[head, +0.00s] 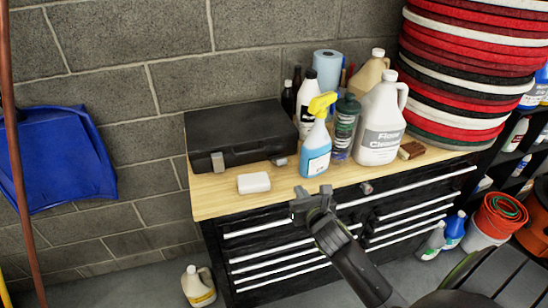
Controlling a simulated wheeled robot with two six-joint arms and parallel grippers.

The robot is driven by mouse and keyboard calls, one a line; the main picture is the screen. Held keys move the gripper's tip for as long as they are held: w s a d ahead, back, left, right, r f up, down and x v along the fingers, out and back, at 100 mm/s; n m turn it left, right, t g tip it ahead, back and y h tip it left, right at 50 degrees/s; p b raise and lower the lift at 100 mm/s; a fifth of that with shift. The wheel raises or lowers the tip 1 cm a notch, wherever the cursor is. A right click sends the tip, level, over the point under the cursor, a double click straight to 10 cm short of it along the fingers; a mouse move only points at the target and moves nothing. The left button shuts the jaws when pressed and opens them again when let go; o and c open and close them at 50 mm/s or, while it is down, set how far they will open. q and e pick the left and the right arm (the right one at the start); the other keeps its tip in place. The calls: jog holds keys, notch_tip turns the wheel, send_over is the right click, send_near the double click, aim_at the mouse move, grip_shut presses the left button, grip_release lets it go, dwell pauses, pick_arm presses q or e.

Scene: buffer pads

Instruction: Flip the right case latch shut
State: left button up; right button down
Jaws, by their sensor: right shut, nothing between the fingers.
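A black case (240,132) lies with its lid down on the wooden top of a black drawer cabinet. Its left latch (218,161) is a grey plate upright against the case front. Its right latch (280,161) is small and grey and sticks out low at the front right; it looks folded down, not flat against the lid. My right gripper (302,199) is shut and empty in front of the cabinet's front edge, below and a little right of the right latch, apart from the case. My left gripper is out of view.
A white block (254,183) lies in front of the case. A blue spray bottle (317,148) with a yellow head stands just right of the right latch. A white jug (381,125) and other bottles crowd the right side. Bare wooden top (215,200) shows at the front left.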

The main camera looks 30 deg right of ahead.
aim_at(287, 179)
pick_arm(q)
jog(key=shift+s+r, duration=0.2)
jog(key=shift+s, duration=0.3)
pick_arm(e)
jog(key=shift+w+r+n, duration=0.4)
pick_arm(q)
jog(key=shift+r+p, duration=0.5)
jog(key=shift+p, duration=0.1)
pick_arm(e)
jog(key=shift+x, duration=5)
